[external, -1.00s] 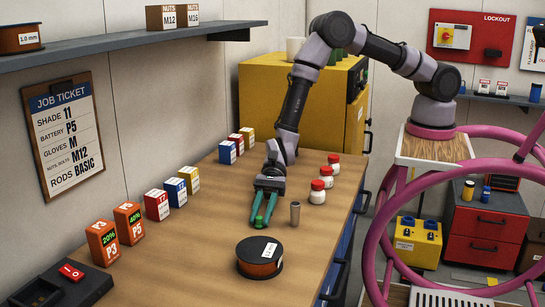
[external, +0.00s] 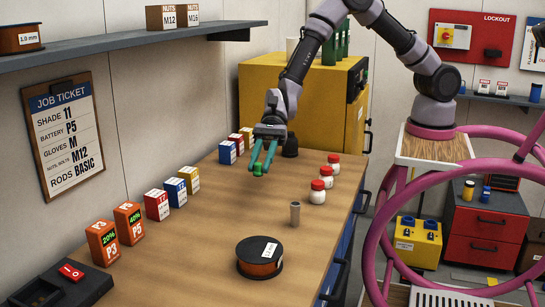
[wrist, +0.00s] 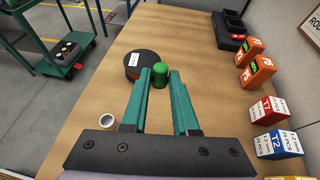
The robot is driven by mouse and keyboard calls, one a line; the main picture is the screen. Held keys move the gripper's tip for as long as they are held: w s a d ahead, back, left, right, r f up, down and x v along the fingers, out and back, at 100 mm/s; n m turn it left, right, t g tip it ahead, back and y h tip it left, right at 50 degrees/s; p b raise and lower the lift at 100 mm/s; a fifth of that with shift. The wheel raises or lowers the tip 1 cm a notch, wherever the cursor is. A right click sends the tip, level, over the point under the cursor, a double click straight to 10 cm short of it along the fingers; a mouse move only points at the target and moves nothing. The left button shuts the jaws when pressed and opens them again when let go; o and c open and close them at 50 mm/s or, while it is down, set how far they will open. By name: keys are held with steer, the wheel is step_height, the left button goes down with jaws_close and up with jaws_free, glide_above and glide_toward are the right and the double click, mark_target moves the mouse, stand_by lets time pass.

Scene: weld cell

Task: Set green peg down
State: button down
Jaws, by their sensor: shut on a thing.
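The green peg (external: 258,169) is a short green cylinder between the fingertips of my gripper (external: 263,166) in the external view. My gripper is shut on it, with the teal fingers pointing down and toward the front. The peg appears to be held above the wooden bench (external: 215,225). In the wrist view the rounded top of the peg (wrist: 160,70) shows at the fingertips of my gripper (wrist: 160,78); its lower part is partly hidden by a finger.
A grey metal cylinder (external: 295,213) stands near the bench's right edge, with a wire spool (external: 260,257) in front. Red-capped jars (external: 318,190) line the right side. Boxes (external: 157,204) and orange batteries (external: 128,222) line the left. The bench middle is clear.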

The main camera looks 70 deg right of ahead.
step_height(320, 180, up, 14)
steer(key=s+d+f+n+g+h, duration=0.8)
steer(key=s+d+f+n+g, duration=0.15)
steer(key=f+n, duration=0.2)
step_height(320, 180, up, 11)
steer(key=n+t+h, duration=1.5)
steer(key=n+t, duration=0.6)
steer(key=n, duration=1.1)
glide_above(284, 167)
step_height(284, 167, down, 28)
steer(key=shift+r, duration=0.2)
